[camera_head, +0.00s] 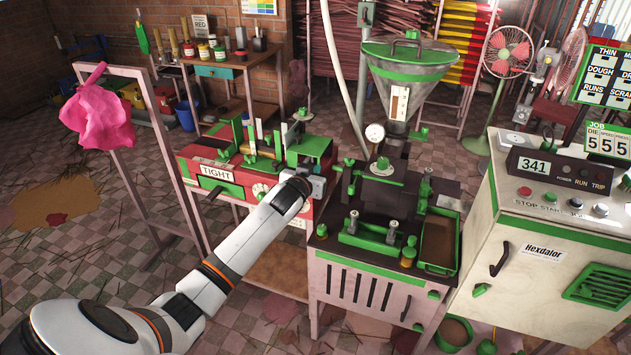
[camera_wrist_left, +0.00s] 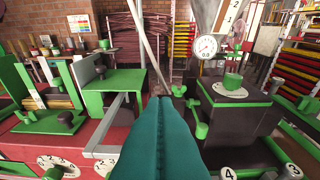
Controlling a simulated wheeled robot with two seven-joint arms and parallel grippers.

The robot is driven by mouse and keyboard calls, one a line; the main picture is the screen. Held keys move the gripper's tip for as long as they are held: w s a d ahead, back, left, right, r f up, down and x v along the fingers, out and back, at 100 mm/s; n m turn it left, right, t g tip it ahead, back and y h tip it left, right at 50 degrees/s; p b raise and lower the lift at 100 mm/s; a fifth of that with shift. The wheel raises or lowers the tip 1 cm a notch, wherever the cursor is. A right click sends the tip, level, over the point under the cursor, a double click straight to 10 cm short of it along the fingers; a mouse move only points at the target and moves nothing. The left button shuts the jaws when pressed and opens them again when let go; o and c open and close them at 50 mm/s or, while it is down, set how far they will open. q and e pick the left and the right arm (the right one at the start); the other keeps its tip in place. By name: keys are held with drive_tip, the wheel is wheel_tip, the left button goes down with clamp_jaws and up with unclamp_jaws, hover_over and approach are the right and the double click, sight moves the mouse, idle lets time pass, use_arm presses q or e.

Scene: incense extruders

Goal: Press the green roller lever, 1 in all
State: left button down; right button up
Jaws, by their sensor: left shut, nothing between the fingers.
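My left gripper (camera_head: 319,186) reaches in over the gap between the red machine (camera_head: 222,174) and the dark green-trimmed machine (camera_head: 370,192). In the left wrist view its long teal fingers (camera_wrist_left: 158,104) are pressed together, with nothing between them. The red machine carries rollers and green parts, with a green block (camera_wrist_left: 113,80) and a grey bar (camera_wrist_left: 108,130) just left of the fingers. Green handles (camera_wrist_left: 199,118) on the dark machine stand just right of them. I cannot tell which green part is the roller lever, or whether the fingertips touch anything. My right gripper is out of view.
A white cabinet (camera_head: 522,262) with a display stands at the right. A metal hopper (camera_head: 408,72) and a gauge (camera_head: 375,133) rise behind the dark machine. A pink-framed rack with a pink cloth (camera_head: 97,115) stands at the left. Tiled floor is open at lower left.

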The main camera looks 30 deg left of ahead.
use_arm(q)
drive_tip(key=shift+w+f, duration=0.2)
drive_tip(key=shift+f, duration=0.9)
drive_tip(key=shift+w+f, duration=0.15)
drive_tip(key=shift+f, duration=0.9)
drive_tip(key=f+t+b, duration=0.1)
drive_tip(key=b, duration=0.2)
drive_tip(key=f+t+b, duration=0.1)
drive_tip(key=f+b, duration=0.1)
drive_tip(key=b, duration=0.2)
drive_tip(key=f+t+b, duration=0.1)
drive_tip(key=f+b, duration=0.1)
drive_tip(key=b, duration=0.2)
drive_tip(key=shift+s+f+y, duration=0.2)
drive_tip(key=shift+s+y, duration=0.05)
drive_tip(key=shift+y, duration=0.15)
drive_tip(key=shift+f, duration=0.1)
